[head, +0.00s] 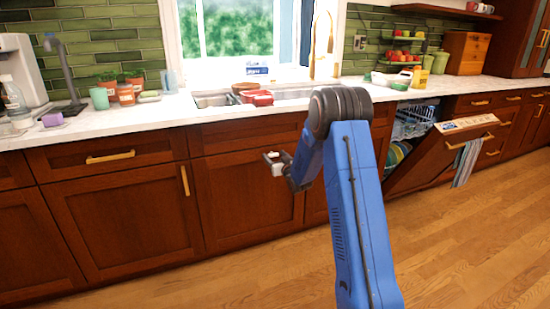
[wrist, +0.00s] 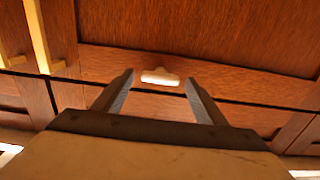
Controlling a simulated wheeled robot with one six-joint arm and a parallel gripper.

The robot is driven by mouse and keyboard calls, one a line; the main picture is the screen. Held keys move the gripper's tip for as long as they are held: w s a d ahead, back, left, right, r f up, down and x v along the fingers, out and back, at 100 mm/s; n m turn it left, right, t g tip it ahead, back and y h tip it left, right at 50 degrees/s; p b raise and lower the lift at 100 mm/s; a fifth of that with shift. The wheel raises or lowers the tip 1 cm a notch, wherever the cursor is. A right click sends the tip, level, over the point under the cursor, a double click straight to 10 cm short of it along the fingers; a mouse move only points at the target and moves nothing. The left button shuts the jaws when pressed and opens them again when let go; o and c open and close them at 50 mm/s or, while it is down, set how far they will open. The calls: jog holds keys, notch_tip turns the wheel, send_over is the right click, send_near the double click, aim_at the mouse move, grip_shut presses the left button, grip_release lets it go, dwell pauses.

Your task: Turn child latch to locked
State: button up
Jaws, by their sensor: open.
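The child latch (wrist: 160,76) is a small white piece on the brown wooden cabinet front. In the wrist view it lies lengthwise across the picture, between and just beyond my fingertips. It also shows as a small white spot in the head view (head: 277,170), partly hidden by my gripper. My gripper (wrist: 159,84) is open, with one finger to each side of the latch and nothing held. In the head view my gripper (head: 273,162) is close in front of the cabinet door below the sink. I cannot tell whether the fingers touch the latch.
Brass handles stand left of the latch, one a vertical bar (head: 185,180). The dishwasher door (head: 425,160) hangs partly open at the right, with a towel (head: 466,162) on it. The white counter (head: 150,113) runs above. The wooden floor (head: 240,275) in front is clear.

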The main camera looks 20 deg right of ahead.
jog(key=c, duration=1.1)
jog(key=shift+o, duration=0.2)
jog(key=shift+m, duration=0.3)
jog(key=m, duration=0.3)
jog(key=shift+d, duration=0.15)
jog(key=m, duration=0.5)
jog(key=shift+d+f, duration=0.1)
jog(key=m, duration=0.4)
jog(key=shift+f+m, duration=0.1)
jog(key=shift+m, duration=0.2)
jog(key=m, duration=0.4)
jog(key=shift+d+f+m, duration=0.1)
jog(key=shift+m, duration=0.2)
